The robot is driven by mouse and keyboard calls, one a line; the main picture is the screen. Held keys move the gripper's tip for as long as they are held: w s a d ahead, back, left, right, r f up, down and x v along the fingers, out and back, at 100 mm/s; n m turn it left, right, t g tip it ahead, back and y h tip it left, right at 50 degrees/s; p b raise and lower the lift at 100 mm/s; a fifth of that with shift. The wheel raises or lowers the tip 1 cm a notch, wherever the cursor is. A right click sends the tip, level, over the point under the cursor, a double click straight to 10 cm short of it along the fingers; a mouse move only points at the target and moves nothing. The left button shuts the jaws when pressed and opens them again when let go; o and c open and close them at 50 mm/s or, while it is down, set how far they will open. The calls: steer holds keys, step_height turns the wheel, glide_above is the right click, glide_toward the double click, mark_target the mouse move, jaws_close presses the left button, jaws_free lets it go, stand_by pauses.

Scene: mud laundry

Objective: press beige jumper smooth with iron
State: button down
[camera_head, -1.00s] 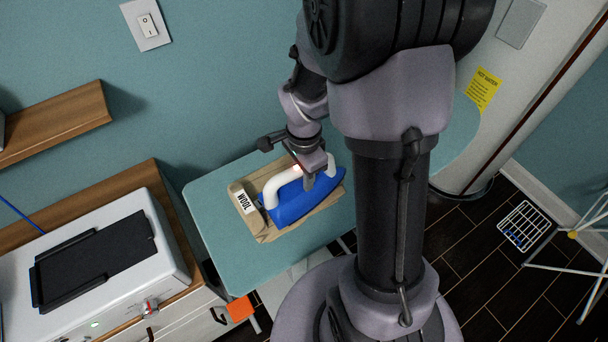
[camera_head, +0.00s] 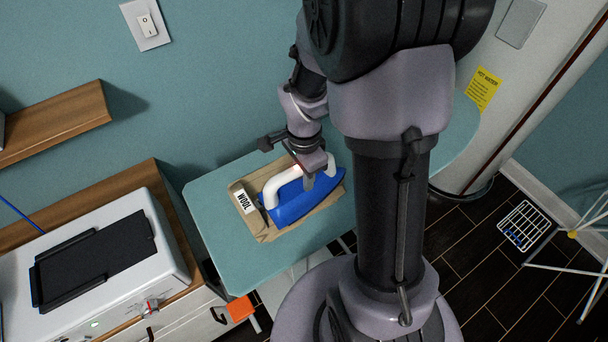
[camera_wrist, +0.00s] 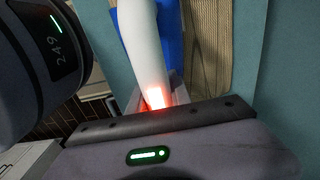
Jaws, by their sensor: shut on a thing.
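The blue iron (camera_head: 293,204) with a white handle rests on the folded beige jumper (camera_head: 262,230). A white label reading "WOOL" (camera_head: 243,200) lies at the jumper's left end. The jumper lies on the teal ironing board (camera_head: 216,246). My gripper (camera_head: 314,180) is shut on the iron's handle from above. In the wrist view, the white handle (camera_wrist: 142,45) runs down into my gripper (camera_wrist: 157,102), with a red glow where they meet. The ribbed jumper (camera_wrist: 220,50) lies beside the iron's blue body (camera_wrist: 175,35). The iron covers the middle of the jumper, and my fingertips are partly hidden.
A white appliance (camera_head: 165,255) with a black top stands on a wooden counter to the left. A wooden shelf (camera_head: 55,125) is on the teal wall. An orange tag (camera_head: 240,308) is by the board's front edge. A drying rack (camera_head: 575,235) stands at right.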

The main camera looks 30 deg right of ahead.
steer(key=shift+s+f, duration=0.1)
steer(key=shift+s, duration=0.05)
steer(key=r+p, duration=0.4)
steer(key=r, duration=0.2)
steer(key=shift+w+r+p, duration=0.2)
steer(key=shift+p, duration=0.1)
steer(key=shift+f, duration=0.1)
